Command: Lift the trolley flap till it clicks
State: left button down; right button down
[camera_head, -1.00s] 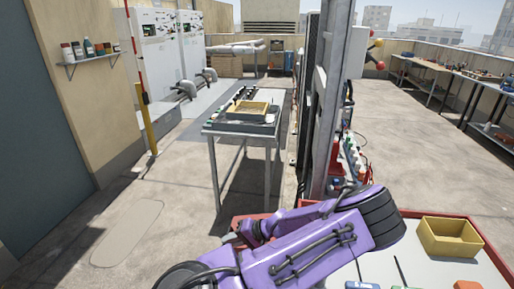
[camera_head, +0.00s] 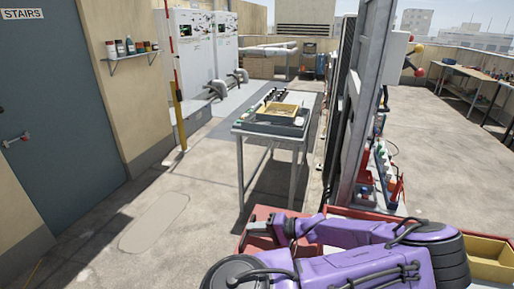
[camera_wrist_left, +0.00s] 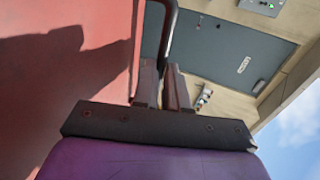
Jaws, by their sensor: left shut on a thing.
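The trolley's red flap (camera_wrist_left: 70,65) fills the left of the left wrist view, with the shadow of an arm across it. A dark rail (camera_wrist_left: 170,25) runs along its edge. My left gripper (camera_wrist_left: 162,70) is shut on this rail, with one finger on each side. In the head view the left gripper (camera_head: 252,228) is at the left end of the red trolley (camera_head: 262,212), and my purple arm covers much of the trolley. The flap's angle and any catch are hard to tell. My right gripper is not in view.
A yellow bin (camera_head: 490,262) sits on the trolley at the right. A metal table (camera_head: 270,130) with a tray stands beyond, beside a grey upright frame (camera_head: 358,130). A blue-grey stairs door (camera_head: 60,110) is at the left. The concrete floor between door and table is clear.

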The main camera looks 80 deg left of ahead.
pick_arm(q)
jog(key=c, duration=1.2)
grip_release()
jog(key=shift+f, duration=0.1)
jog(key=shift+o, duration=0.2)
jog(key=shift+w, duration=0.1)
jog(key=shift+w+d, duration=0.1)
jog(key=b+v, duration=0.3)
jog(key=v, duration=0.6)
jog(key=shift+w+d, duration=0.2)
jog(key=shift+w, duration=0.05)
jog(key=shift+w+d+r, duration=0.1)
jog(key=shift+w+r, duration=0.2)
